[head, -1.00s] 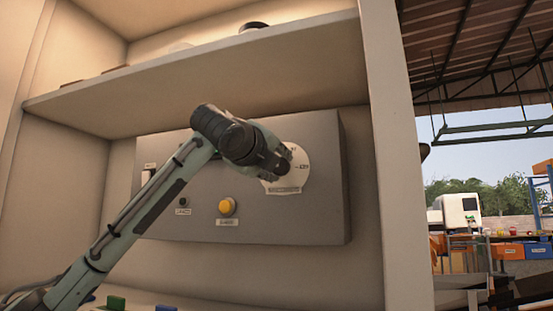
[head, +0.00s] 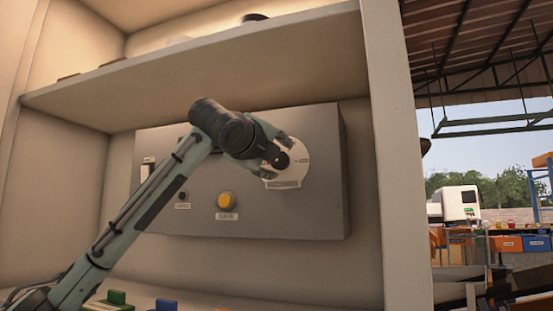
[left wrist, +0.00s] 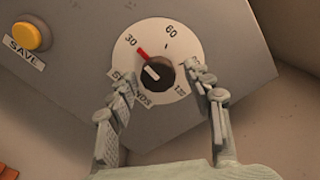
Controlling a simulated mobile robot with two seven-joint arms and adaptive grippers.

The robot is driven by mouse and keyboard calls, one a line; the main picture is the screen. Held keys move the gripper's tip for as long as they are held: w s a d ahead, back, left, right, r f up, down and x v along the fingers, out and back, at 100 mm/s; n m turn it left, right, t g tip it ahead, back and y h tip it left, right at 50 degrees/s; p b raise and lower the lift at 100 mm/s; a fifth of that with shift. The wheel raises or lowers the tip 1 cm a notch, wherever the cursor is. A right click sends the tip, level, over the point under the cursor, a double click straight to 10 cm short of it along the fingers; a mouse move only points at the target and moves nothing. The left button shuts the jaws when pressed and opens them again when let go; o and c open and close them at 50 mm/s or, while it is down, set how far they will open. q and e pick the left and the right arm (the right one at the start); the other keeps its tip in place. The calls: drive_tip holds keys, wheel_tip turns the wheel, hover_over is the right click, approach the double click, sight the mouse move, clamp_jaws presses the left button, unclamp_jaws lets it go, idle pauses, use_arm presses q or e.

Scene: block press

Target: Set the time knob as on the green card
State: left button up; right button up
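The time knob (head: 281,160) is a dark round knob on a white dial (head: 295,172) on the grey panel. In the left wrist view the dial (left wrist: 180,45) reads 30, 60, 120 and SECONDS. The knob (left wrist: 162,77) has a white bar on its face, and a red mark beside it points near 30. My left gripper (head: 274,152) is at the dial. In the left wrist view its fingers (left wrist: 155,82) are spread apart, one on each side of the knob, with gaps visible. The green card is not seen. My right gripper is not in view.
The grey panel (head: 320,200) also bears a yellow button (head: 226,200) labelled SAVE, a small dark button (head: 182,198) and a white switch (head: 147,171). A shelf (head: 200,75) hangs above. Green (head: 116,297) and blue (head: 166,304) blocks lie below.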

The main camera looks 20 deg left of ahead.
use_arm(q)
drive_tip(key=shift+s+f, duration=0.1)
drive_tip(key=s, duration=1.2)
drive_tip(key=shift+a, duration=0.2)
